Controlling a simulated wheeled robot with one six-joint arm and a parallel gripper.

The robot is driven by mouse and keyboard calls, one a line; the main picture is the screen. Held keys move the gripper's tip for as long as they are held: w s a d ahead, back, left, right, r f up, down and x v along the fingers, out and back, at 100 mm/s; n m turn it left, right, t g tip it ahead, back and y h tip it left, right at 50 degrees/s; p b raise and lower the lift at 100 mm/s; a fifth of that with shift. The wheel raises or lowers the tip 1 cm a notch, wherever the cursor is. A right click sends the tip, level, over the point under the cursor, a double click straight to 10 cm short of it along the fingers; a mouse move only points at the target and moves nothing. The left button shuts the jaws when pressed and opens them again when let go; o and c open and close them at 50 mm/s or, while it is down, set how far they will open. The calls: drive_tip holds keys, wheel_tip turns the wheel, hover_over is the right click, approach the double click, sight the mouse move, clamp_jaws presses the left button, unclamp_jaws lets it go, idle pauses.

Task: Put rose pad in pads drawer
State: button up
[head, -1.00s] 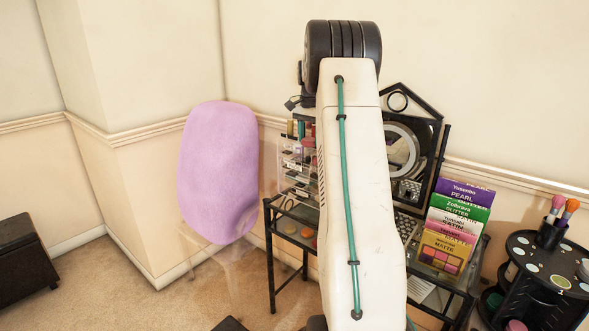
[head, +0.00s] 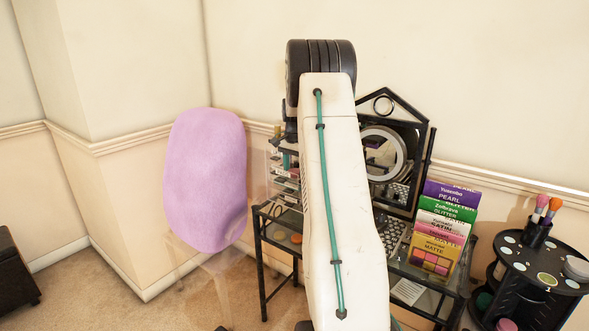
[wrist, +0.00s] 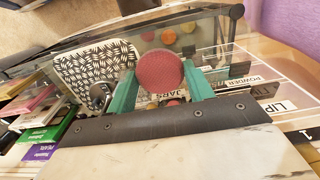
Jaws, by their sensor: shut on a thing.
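The rose pad (wrist: 160,76) is a round, dark rose disc in the middle of the wrist view. My gripper (wrist: 162,84) has two green fingers shut on it, one on each side. Several small round discs, orange, yellow and red, lie beyond it in a clear-walled space (wrist: 203,43) of the table. I cannot read a pads label there. In the head view discs (head: 296,238) also show at the table's left end. My arm hides my gripper and the rose pad in the head view.
Clear drawers with labels such as POWDER and LIP (wrist: 284,104) lie right of the gripper. A mirror (head: 383,153), upright palettes (head: 444,222) and a black round organizer (head: 540,265) with brushes stand to the right. A lilac chair back (head: 206,180) is left of the table (head: 262,262).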

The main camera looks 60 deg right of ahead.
drive_tip(key=o, duration=0.9)
drive_tip(key=shift+o, duration=0.2)
